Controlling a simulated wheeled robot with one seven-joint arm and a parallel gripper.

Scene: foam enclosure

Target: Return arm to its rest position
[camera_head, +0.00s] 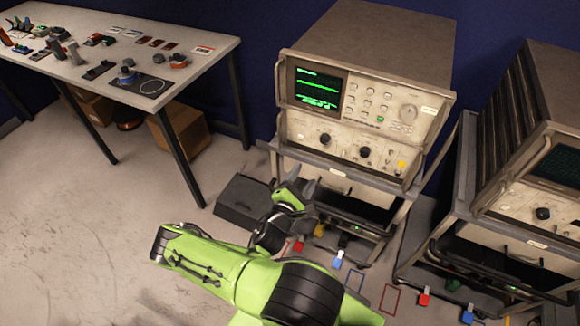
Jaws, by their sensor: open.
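My green and black arm reaches up from the bottom of the head view. It is bent, with its elbow at the left and its end turned toward the upper right. My gripper (299,186) is at the end of the arm, in front of the left instrument cart. Its two grey fingers are apart and point upward, and nothing shows between them. In the picture it overlaps the cart's lower left side, and I cannot tell how far apart they are.
An oscilloscope rack (365,95) stands on the left cart; a second rack (540,150) stands at the right. Coloured blocks, including a blue one (337,260) and a red one (424,299), lie on the floor near the carts. A table (190,45) holds small parts. Floor at left is clear.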

